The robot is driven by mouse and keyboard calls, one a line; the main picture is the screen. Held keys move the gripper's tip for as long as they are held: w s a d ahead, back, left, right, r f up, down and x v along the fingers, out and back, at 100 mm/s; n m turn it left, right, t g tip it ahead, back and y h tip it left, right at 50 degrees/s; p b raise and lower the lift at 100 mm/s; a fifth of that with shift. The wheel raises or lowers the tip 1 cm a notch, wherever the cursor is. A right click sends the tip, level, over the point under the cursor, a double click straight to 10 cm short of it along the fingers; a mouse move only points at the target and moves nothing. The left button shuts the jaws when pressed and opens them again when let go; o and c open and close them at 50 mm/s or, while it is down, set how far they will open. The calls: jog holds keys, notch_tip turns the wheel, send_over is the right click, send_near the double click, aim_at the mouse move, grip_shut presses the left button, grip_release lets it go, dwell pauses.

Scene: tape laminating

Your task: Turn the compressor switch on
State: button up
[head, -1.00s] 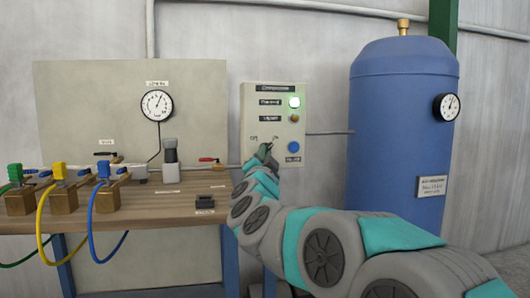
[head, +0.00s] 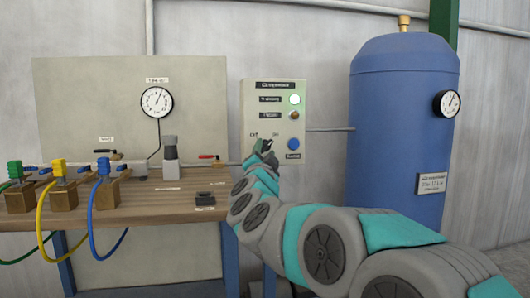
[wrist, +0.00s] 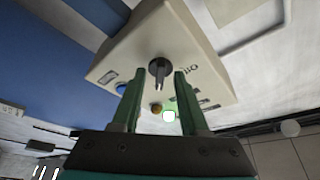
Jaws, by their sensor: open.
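The compressor control box (head: 261,178) is a pale panel on the wall, with a lit white-green lamp (head: 294,99), an amber lamp (head: 294,115) and a blue button (head: 293,143). Its dark rotary switch (wrist: 159,68) shows in the wrist view, with an "Off" label to its right there. My gripper (head: 265,146) is at the panel and hides the switch in the head view. In the wrist view my gripper (wrist: 159,75) is open, with its two green fingers on either side of the switch. I cannot tell whether they touch it.
A blue tank (head: 400,140) with a gauge stands right of the box. Left is a wooden bench (head: 150,205) with valves, yellow, blue and green hoses, and a backboard with a pressure gauge (head: 157,103). My arm spans the lower right of the head view.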

jog(key=v, duration=0.7)
jog(key=shift+s+b, duration=0.25)
jog(key=shift+b, duration=0.1)
jog(key=shift+f, duration=0.15)
jog(key=s+d+f+n+g+y, duration=0.2)
jog(key=s+f+n+g, duration=0.4)
jog(key=f, duration=0.6)
jog(key=s+d+f+n+g+y, duration=0.2)
jog(key=s+f+n+g+y, duration=0.3)
jog(key=s+f, duration=0.55)
jog(key=s+d+f+g+h, duration=0.2)
jog(key=s+d+f+g, duration=0.2)
jog(key=s, duration=0.5)
jog(key=s+d+f+g+h, duration=0.2)
jog(key=s+d+f+g, duration=0.2)
jog(key=s, duration=0.5)
jog(key=s+d+f+m+g+h, duration=0.1)
jog(key=s+d+f+g+h, duration=0.2)
jog(key=s+d+f, duration=0.4)
jog(key=s+d, duration=0.1)
jog(key=s, duration=0.1)
jog(key=shift+s+d+g, duration=0.25)
jog(key=shift+d+g, duration=0.15)
